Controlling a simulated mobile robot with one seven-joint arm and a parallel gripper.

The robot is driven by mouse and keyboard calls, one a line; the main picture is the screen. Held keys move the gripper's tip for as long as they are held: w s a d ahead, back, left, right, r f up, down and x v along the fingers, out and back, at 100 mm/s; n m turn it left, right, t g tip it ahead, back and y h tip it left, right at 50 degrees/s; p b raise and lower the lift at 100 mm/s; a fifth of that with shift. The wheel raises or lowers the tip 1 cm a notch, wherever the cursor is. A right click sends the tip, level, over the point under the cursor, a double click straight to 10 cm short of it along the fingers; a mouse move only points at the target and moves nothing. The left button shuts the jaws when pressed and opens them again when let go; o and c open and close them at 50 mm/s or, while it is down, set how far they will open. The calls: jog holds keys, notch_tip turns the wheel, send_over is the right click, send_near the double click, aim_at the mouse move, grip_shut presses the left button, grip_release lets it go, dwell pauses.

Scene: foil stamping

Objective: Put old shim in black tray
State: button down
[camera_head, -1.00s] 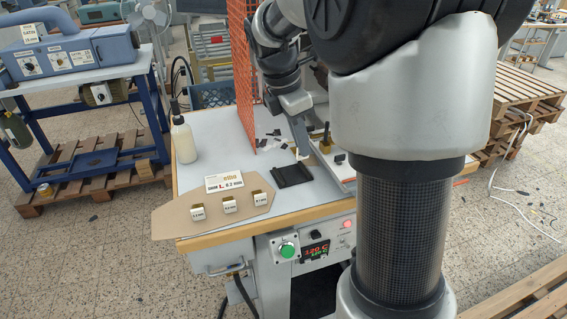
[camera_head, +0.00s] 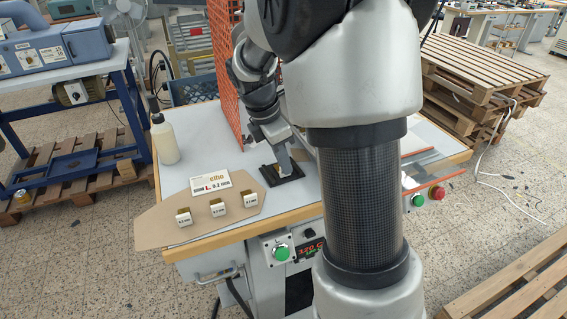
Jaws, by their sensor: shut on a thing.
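The black tray (camera_head: 291,180) lies flat on the grey-white table top, to the right of the white label card. My gripper (camera_head: 285,171) points down at the tray, with its fingertips over or inside it. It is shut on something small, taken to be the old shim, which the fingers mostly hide. A small brownish-gold patch shows by the fingertips, but I cannot tell whether it is the shim or whether it touches the tray floor.
A white bottle (camera_head: 164,140) stands at the table's left. An orange mesh guard (camera_head: 228,90) rises behind the tray. My arm hides the table's middle right.

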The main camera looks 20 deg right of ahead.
jog(key=shift+f, duration=0.2)
jog(key=c, duration=1.9)
grip_release()
jog(key=shift+c, duration=0.2)
